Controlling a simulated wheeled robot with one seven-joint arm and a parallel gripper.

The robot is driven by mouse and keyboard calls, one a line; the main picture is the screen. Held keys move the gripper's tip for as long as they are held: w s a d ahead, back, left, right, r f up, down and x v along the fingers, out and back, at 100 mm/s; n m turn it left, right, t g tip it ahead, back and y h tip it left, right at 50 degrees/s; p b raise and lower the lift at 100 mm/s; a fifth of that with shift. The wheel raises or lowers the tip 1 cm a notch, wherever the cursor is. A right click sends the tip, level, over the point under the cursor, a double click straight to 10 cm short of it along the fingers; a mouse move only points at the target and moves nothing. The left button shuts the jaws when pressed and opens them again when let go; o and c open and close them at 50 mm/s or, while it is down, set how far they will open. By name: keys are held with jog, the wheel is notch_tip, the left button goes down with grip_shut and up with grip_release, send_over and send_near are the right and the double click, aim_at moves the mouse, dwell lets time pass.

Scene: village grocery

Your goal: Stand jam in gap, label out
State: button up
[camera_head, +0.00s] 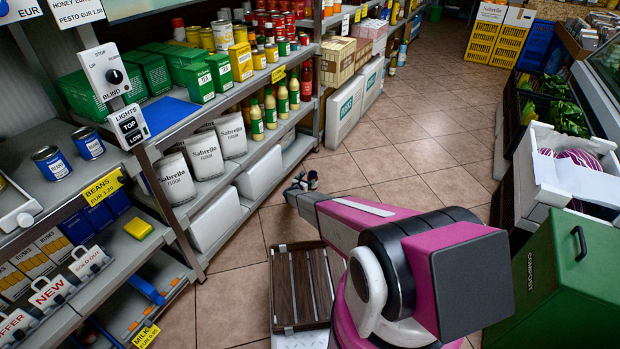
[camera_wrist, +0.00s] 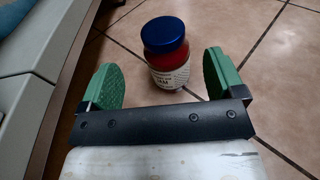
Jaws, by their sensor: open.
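The jam jar (camera_wrist: 167,56) has a blue lid, red contents and a pale label reading JAM, which faces the wrist camera. It looks upright over the floor tiles, between and slightly beyond the green finger pads, with space on both sides. My gripper (camera_wrist: 163,78) is open and empty. In the head view the jar (camera_head: 313,181) is small, beside my gripper (camera_head: 298,184) at the far end of my arm. I cannot tell for certain which shelf opening is the gap; a bare blue patch (camera_head: 170,113) lies in front of green boxes on the left shelf.
Stocked shelves (camera_head: 190,205) run along the left, with flour bags (camera_head: 205,155) and bottles (camera_head: 270,108) near the aisle. A green box (camera_head: 565,280) stands at right. The tiled aisle (camera_head: 425,110) beyond is clear.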

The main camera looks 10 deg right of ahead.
jog(key=s+a+r+n+g+y, duration=0.1)
jog(key=s+a+r+n+y, duration=0.1)
jog(key=s+r+n+y, duration=0.45)
jog(key=s+a+r+n+y, duration=0.1)
jog(key=s+r+n, duration=0.2)
jog(key=r+n, duration=0.65)
jog(key=s+a+r+n+g+y, duration=0.15)
jog(key=s+r+n+y, duration=0.35)
jog(key=r, duration=0.5)
jog(key=s+d+r+n+g+h, duration=0.1)
jog(key=s+d+r+n+g, duration=0.2)
jog(key=s, duration=0.9)
jog(key=s+d+r+n+g+h, duration=0.1)
jog(key=s+d+r+n+g, duration=0.2)
jog(key=s+r+n, duration=0.7)
jog(key=s+d+r+n+g+h, duration=0.1)
jog(key=s+d+r+n+g, duration=0.2)
jog(key=s, duration=1.2)
notch_tip(320, 180, up, 3)
jog(key=n+g, duration=0.1)
jog(key=n, duration=0.5)
jog(key=shift+r+g, duration=0.15)
jog(key=shift+g, duration=0.2)
jog(key=shift+o, duration=0.3)
jog(key=shift+d, duration=0.1)
